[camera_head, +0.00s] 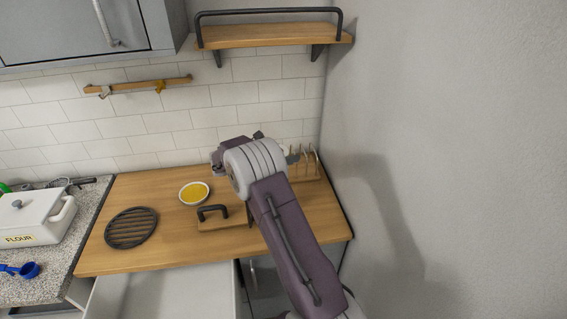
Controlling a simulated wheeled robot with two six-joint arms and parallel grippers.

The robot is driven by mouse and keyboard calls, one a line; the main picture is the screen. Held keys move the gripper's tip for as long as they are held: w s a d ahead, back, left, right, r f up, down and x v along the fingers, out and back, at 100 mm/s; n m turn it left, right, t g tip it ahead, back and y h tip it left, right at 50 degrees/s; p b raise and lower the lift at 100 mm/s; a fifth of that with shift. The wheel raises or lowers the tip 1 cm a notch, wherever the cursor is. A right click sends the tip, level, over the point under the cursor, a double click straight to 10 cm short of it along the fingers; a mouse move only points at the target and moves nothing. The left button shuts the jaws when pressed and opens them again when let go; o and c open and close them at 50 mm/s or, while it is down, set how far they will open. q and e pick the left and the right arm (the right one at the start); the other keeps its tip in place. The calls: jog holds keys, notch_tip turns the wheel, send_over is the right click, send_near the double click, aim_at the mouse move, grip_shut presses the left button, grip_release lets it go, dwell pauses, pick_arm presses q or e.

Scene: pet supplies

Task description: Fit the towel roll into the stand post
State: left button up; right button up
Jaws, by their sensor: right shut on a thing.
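My right gripper (238,146) is over the back of the wooden counter, in front of the tiled wall. Its arm reaches up from the lower right. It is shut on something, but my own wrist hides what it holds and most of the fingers. I cannot make out a towel roll or a stand post in this view; either could be behind my wrist. My left gripper is not in view.
The wooden counter (180,249) holds a bowl (194,193), a round black trivet (131,228), a wooden piece with a black handle (213,211) and a pegged rack (306,164). A flour box (28,220) stands left. A shelf (270,36) hangs above; a wall bounds the right.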

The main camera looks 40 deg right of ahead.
notch_tip(320, 180, down, 4)
jog(key=shift+f+p, duration=0.2)
jog(key=shift+p, duration=0.1)
jog(key=o, duration=2)
jog(key=shift+r, duration=0.1)
jog(key=b+v, duration=0.2)
jog(key=v, duration=1)
